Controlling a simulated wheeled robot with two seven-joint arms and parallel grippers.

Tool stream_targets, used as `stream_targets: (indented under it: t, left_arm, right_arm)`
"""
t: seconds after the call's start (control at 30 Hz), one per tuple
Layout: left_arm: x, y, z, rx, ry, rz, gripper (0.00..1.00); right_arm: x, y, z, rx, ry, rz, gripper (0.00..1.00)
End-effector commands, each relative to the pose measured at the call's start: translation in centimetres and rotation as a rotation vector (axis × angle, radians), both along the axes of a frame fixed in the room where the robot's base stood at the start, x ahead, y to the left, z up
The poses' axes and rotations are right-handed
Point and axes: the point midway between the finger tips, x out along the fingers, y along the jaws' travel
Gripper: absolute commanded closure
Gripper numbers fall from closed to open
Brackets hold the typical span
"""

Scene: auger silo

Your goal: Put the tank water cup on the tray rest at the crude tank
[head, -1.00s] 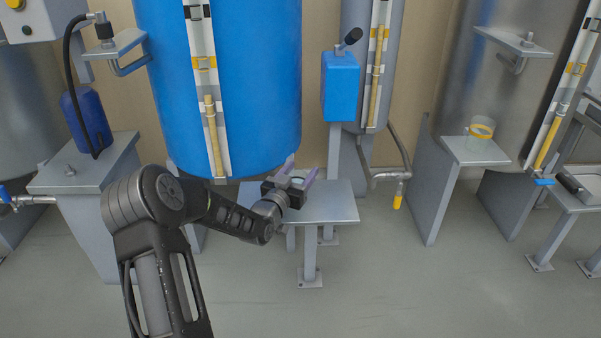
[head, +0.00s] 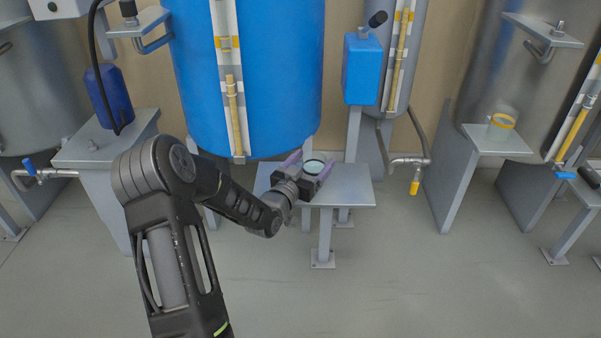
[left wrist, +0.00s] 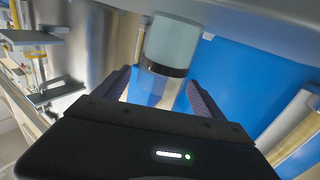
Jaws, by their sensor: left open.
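A clear cup with a dark band (head: 315,164) is at the grey stand (head: 350,190) in front of the blue tank (head: 265,80). My left gripper (head: 311,161) is open, with one purple finger on each side of this cup. The left wrist view shows the cup (left wrist: 167,62) between the spread fingers, with pale liquid in it and a gap to the fingers. I cannot tell which tank is the crude tank. A second cup with a yellow band (head: 503,121) stands on a grey rest (head: 498,143) by the steel tank (head: 515,75). My right gripper is not in view.
A blue box with a lever (head: 366,72) stands right of the blue tank. A pipe with a yellow-handled tap (head: 415,182) juts out beyond it. A dark blue canister (head: 108,97) stands on a pedestal (head: 105,150) at left. The floor in front is clear.

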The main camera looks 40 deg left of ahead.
Motion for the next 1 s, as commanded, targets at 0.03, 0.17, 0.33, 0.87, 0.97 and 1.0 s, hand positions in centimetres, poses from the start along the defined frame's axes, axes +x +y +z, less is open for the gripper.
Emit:
stream_targets:
  t: [0.03,0.17,0.33,0.87,0.97,1.0]
  left_arm:
    - [-1.2,-0.1,0.3,-0.001,0.003,0.003,0.2]
    - [-3.9,-0.6,0.2,0.0,0.003,0.002,0.2]
    - [-6.6,-1.1,0.1,0.001,0.002,0.003,0.2]
    - [-7.7,-1.4,0.0,-0.001,0.0,0.001,0.2]
    - [-7.7,-1.4,0.0,-0.001,0.0,0.001,0.2]
    - [-7.7,-1.4,0.0,-0.001,0.0,0.001,0.2]
  right_arm:
    - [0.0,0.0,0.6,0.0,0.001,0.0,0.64]
    - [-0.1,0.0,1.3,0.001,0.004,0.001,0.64]
    - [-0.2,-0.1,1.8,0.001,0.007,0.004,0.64]
    - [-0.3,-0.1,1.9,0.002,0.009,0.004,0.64]
    - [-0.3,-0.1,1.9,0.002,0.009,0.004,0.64]
    - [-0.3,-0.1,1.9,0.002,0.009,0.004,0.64]
